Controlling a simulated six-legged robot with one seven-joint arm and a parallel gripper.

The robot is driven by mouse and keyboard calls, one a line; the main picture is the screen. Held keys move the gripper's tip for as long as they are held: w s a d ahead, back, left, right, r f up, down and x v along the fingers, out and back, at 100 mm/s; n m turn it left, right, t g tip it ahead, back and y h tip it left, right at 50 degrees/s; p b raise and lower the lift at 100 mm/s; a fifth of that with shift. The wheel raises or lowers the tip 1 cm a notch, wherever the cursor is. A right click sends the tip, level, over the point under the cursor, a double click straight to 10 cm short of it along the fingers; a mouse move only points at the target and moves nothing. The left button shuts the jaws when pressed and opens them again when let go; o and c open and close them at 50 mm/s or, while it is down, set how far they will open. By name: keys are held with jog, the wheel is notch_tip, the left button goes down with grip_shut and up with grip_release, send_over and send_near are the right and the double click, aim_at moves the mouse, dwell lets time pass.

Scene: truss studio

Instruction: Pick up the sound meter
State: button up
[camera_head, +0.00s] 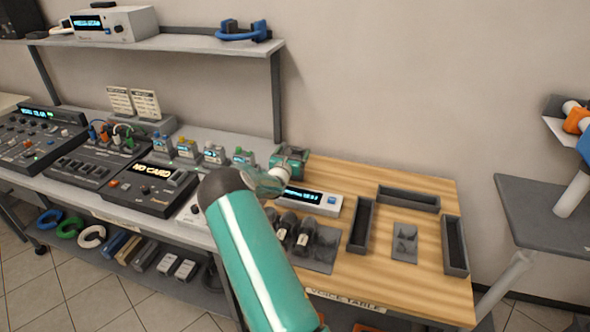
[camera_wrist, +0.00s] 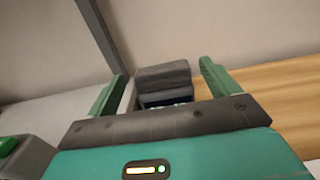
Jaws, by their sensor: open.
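My gripper (camera_head: 290,160) is open over the back of the bench, near where the grey bench top meets the wooden table. In the wrist view my gripper (camera_wrist: 162,82) has its two green fingers apart. Between them is a small upright device (camera_wrist: 163,78) with a grey block-like top, a pale side and a dark face with a faint teal glow. It looks like the sound meter, but I cannot tell for certain. Its lower part is hidden by my gripper's palm. I cannot tell whether either finger touches it. In the head view my gripper and arm hide that spot.
A white device with a lit display (camera_head: 310,199) lies on the wooden table (camera_head: 337,178) close to my arm. Black trays (camera_head: 408,199) and dark microphones (camera_head: 286,225) are also there. Mixers (camera_head: 145,188) crowd the bench left. A shelf (camera_head: 180,43) hangs above.

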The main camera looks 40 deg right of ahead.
aim_at(296, 147)
jog(key=shift+x, duration=1.9)
jog(key=shift+r, duration=0.1)
jog(key=c, duration=1.5)
jog(key=shift+s, duration=0.1)
jog(key=shift+r, duration=0.1)
